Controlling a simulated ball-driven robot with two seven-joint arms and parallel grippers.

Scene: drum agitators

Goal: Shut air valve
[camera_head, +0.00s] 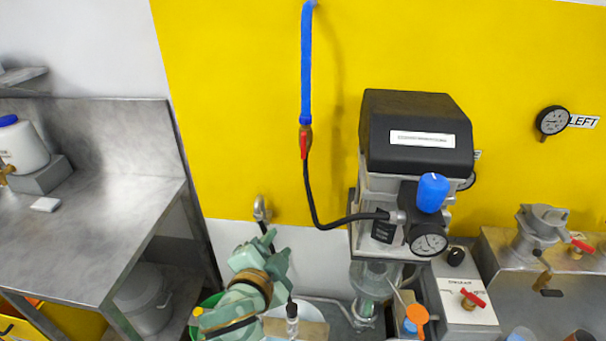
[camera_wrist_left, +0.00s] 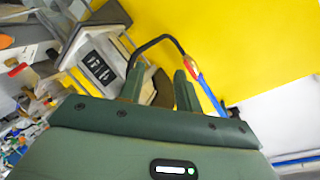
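The air valve (camera_head: 304,143) is a small brass fitting with a red handle. It joins the blue hose (camera_head: 307,70) above to a black hose (camera_head: 313,200) below, against the yellow wall. The red handle points down, roughly in line with the hose. My left gripper (camera_head: 264,246) is below and to the left of the valve, apart from it. In the left wrist view its two fingers (camera_wrist_left: 159,78) are spread with nothing held between them. There, the valve (camera_wrist_left: 190,69) shows beyond the right-hand finger, partly hidden. My right gripper is not in view.
A black-topped machine (camera_head: 416,135) with a blue knob (camera_head: 432,192) and gauge (camera_head: 429,240) stands right of the valve. The black hose loops into it. A steel table (camera_head: 90,215) is at the left. The wall around the valve is clear.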

